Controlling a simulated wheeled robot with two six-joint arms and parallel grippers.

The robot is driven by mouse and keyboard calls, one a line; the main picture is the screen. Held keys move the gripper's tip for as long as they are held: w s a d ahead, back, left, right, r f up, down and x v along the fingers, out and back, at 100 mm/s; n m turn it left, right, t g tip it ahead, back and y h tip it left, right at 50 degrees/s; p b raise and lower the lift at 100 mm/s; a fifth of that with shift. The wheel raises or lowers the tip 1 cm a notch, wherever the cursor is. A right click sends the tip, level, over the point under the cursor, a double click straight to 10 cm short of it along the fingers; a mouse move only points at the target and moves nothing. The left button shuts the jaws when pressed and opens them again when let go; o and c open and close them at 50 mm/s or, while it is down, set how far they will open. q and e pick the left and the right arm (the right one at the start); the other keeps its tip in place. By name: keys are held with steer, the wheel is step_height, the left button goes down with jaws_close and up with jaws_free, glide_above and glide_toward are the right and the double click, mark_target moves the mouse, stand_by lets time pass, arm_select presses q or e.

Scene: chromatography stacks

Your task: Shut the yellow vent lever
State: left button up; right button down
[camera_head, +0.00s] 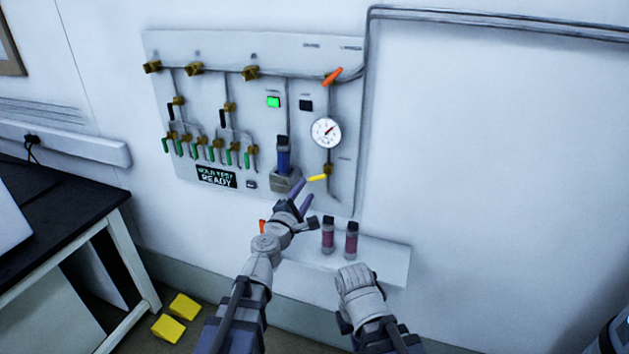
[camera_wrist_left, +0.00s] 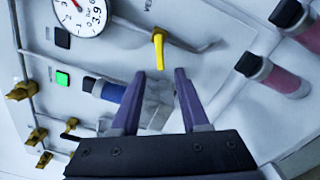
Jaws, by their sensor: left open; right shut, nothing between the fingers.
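The yellow vent lever (camera_head: 317,177) sits low on the wall panel, below the round gauge. In the head view it points left, nearly level, from its brass valve (camera_head: 328,170). My left gripper (camera_head: 303,193) is open just below and left of the lever, with purple fingers spread. In the left wrist view the lever (camera_wrist_left: 158,50) hangs beyond and between the fingertips of my left gripper (camera_wrist_left: 160,74), with nothing held. I cannot see contact with it. My right arm shows at the lower middle of the head view, but its gripper fingers are hidden.
A blue-filled cylinder (camera_head: 284,158) stands left of the lever in a grey holder (camera_head: 285,182). Two dark-pink vials (camera_head: 328,235) (camera_head: 351,240) stand on the white shelf (camera_head: 388,262) below. An orange lever (camera_head: 333,75) and the gauge (camera_head: 326,132) are above. The wall to the right is clear.

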mark_target(314, 180)
arm_select(q)
steer(key=x, duration=0.7)
steer(key=shift+w+d, duration=0.2)
steer(key=shift+w, duration=0.15)
jaws_close()
stand_by(0.3)
